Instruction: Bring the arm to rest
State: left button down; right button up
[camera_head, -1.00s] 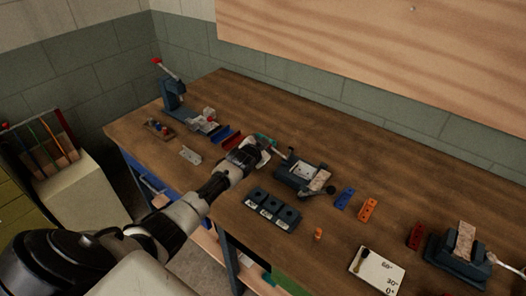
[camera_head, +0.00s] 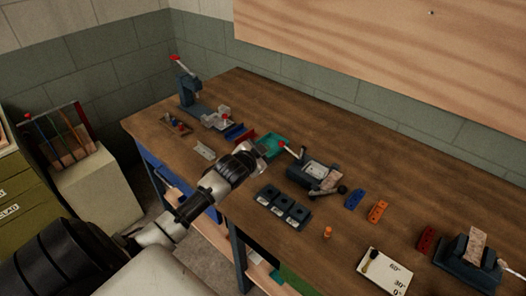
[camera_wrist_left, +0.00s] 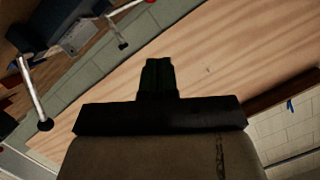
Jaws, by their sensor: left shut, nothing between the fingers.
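My left arm reaches in from the lower left of the head view over the workbench (camera_head: 330,130). My left gripper (camera_head: 268,150) is over the bench, beside a teal tray (camera_head: 273,143) and left of a dark vise-like fixture (camera_head: 318,172). In the left wrist view the gripper's dark fingers (camera_wrist_left: 157,76) are together with nothing between them. That view points across the bench to the wall and the wooden board (camera_wrist_left: 225,70). My right gripper is in neither view.
A lever press (camera_head: 190,92) stands at the far left. A block with several dark sockets (camera_head: 283,207), blue (camera_head: 355,199) and orange (camera_head: 378,212) drilled plates and a white angle card (camera_head: 384,271) lie nearer. A second fixture (camera_head: 470,262) is at right. The bench's back middle is clear.

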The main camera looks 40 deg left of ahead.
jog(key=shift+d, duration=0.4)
